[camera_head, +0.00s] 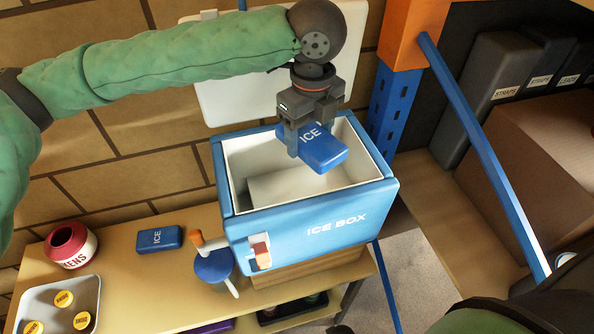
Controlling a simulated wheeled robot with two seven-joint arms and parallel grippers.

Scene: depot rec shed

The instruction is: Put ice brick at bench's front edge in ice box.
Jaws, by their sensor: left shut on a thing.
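My left gripper (304,130) is shut on a blue ice brick (326,152) lettered ICE. It holds the brick tilted, over the open top of the ice box. The ice box (312,232) is blue with a pale inside and stands on a wooden block on the bench (128,290). A pale block-like shape (290,186) shows inside, partly hidden by the brick. A second blue ice brick (158,239) lies flat on the bench, left of the box. My right gripper is not in view.
A red-and-white tokens pot (70,244) and a grey tray (92,293) of yellow-topped discs stand at the left. A blue round thing (214,266) with an orange end is beside the box. A blue slanted bar (484,152) and shelf boxes (538,130) are right.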

